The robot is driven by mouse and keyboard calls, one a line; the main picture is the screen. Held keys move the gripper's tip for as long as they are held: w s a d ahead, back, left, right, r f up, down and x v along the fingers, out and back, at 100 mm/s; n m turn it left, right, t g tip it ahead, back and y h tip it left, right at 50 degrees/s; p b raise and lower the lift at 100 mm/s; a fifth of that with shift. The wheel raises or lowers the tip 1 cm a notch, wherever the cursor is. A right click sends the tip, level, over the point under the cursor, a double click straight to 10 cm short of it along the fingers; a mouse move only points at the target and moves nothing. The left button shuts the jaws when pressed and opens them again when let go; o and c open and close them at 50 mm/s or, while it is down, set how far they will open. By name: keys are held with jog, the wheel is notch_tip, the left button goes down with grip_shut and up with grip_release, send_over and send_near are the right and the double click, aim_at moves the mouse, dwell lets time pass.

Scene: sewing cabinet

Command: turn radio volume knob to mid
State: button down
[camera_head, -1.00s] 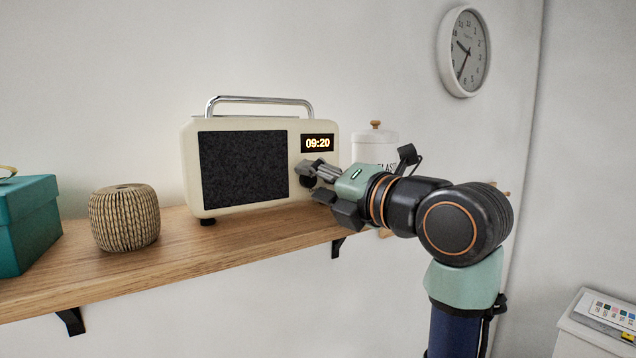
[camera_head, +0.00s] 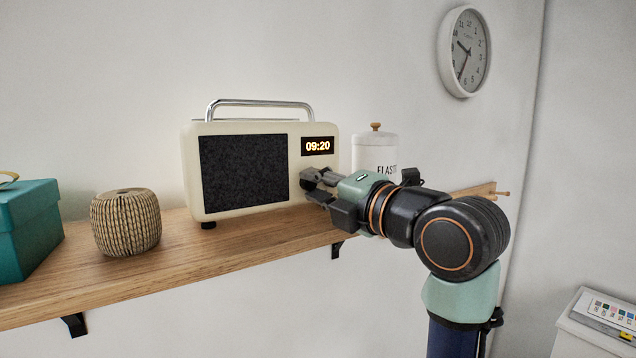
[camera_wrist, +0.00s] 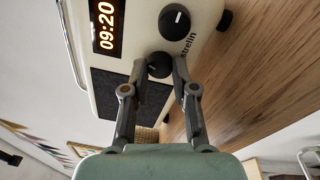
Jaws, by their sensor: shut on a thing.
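The cream radio (camera_head: 248,116) stands on the wooden shelf, with a dark speaker panel and a lit display (camera_head: 317,146) reading 09:20. My gripper (camera_head: 313,182) is at the lower right of its front face. In the wrist view, my gripper (camera_wrist: 160,69) has its two fingertips on either side of a dark round knob (camera_wrist: 159,64), shut on it. A second dark knob (camera_wrist: 174,19) with a white pointer mark sits beside it, clear of the fingers. The fingers partly cover the held knob, and its pointer is hard to read. I cannot see a volume label.
The shelf (camera_head: 150,270) runs under the radio. A white lidded jar (camera_head: 375,155) stands behind my gripper, to the right of the radio. A woven round pot (camera_head: 126,222) and a teal box (camera_head: 28,225) stand to the left. A clock (camera_head: 464,52) hangs on the wall.

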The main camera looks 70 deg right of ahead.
jog(key=m+p, duration=0.1)
jog(key=m, duration=0.3)
jog(key=shift+h, duration=0.3)
jog(key=m+p, duration=0.2)
jog(key=m, duration=0.3)
jog(key=shift+r+h, duration=0.1)
jog(key=shift+h, duration=0.2)
jog(key=m+p, duration=0.2)
jog(key=m, duration=0.3)
jog(key=shift+h, duration=0.3)
jog(key=m+p, duration=0.3)
jog(key=m, duration=0.1)
jog(key=shift+h, duration=0.4)
jog(key=m+p, duration=0.3)
jog(key=m, duration=0.1)
jog(key=shift+w+a+r+g, duration=0.1)
jog(key=shift+r+g, duration=0.05)
jog(key=shift+g, duration=0.25)
jog(key=m+p, duration=0.4)
jog(key=m, duration=0.1)
jog(key=shift+g+h, duration=0.3)
jog(key=shift+g, duration=0.1)
jog(key=m+p, duration=0.4)
jog(key=shift+m+g, duration=0.3)
jog(key=shift+m+p, duration=1.25)
jog(key=shift+m, duration=0.15)
jog(key=shift+f, duration=0.2)
